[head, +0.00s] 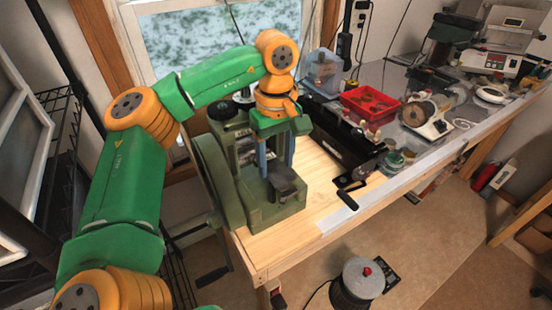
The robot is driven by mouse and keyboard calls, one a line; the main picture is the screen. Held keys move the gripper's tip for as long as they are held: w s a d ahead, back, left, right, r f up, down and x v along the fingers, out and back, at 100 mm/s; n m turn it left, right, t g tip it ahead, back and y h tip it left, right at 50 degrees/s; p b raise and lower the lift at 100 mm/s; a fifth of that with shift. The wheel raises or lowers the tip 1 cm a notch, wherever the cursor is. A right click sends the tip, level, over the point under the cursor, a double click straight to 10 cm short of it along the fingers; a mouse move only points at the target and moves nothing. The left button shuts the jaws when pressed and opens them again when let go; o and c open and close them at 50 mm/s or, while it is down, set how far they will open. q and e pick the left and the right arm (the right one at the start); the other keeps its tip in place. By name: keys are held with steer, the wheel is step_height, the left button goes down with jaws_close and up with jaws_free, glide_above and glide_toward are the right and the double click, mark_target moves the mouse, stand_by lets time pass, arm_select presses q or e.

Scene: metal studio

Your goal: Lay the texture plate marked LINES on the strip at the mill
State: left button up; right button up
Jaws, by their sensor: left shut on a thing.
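The mill (228,165) is a green machine with a large side wheel, standing on the near left end of the wooden bench. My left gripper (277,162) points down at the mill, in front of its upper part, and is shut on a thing. A dark block (286,184) shows just below the gripper at the mill's front; I cannot tell whether it is held or part of the mill. I cannot make out the plate marked LINES or the strip; the gripper and mill may hide them. My right gripper is not in view.
A dark long-handled device (345,140) lies on the bench (318,205) right of the mill. Behind it are a red tray (369,104) and a clear bin (322,72). Bare wood lies right of the mill. A round pot (358,282) stands below the bench.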

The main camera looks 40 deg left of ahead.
arm_select(q)
steer(key=shift+f, duration=0.2)
stand_by(0.3)
steer(key=o, duration=1.5)
steer(key=shift+r, duration=0.35)
step_height(320, 180, up, 6)
steer(key=shift+r+p, duration=0.2)
steer(key=shift+p, duration=0.4)
